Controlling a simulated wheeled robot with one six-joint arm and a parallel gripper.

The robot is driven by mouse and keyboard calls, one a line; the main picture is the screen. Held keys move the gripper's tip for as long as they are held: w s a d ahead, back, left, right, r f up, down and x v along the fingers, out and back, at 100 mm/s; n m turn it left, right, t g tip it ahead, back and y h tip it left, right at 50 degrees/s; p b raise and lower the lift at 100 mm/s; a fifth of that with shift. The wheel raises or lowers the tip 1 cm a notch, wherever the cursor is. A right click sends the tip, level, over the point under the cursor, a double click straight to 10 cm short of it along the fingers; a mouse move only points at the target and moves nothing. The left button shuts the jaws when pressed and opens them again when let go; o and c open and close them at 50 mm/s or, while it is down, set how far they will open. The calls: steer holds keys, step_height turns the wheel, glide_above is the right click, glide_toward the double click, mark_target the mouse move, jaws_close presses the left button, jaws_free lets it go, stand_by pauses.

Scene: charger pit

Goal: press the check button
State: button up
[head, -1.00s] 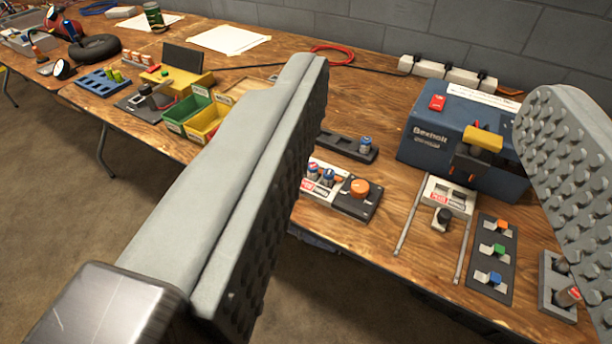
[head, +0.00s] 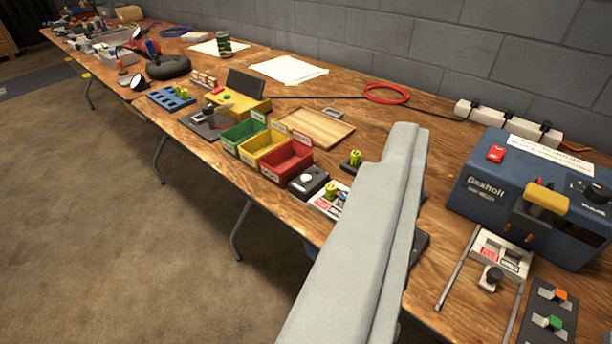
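No button in view carries a readable "check" label. The large round orange button seen earlier beside the battery tray is hidden behind my gripper. A dark box with a pale round button (head: 307,180) stands at the table's front edge, left of my gripper. A yellow box (head: 240,104) with a small green button (head: 227,97) is farther left. My gripper (head: 405,130) reaches up over the table right of centre. Its fingers appear closed together, with one grey finger covering the other, and nothing shows held.
A blue charger (head: 478,205) with a yellow-handled plug stands at right, with rails in front of it. Green, yellow and red bins (head: 288,163), a wooden tray (head: 342,130) and a red cable ring (head: 387,87) lie left of my gripper. A power strip (head: 522,128) is by the wall.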

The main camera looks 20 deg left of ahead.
steer(key=shift+c, duration=0.2)
jaws_close()
stand_by(1.4)
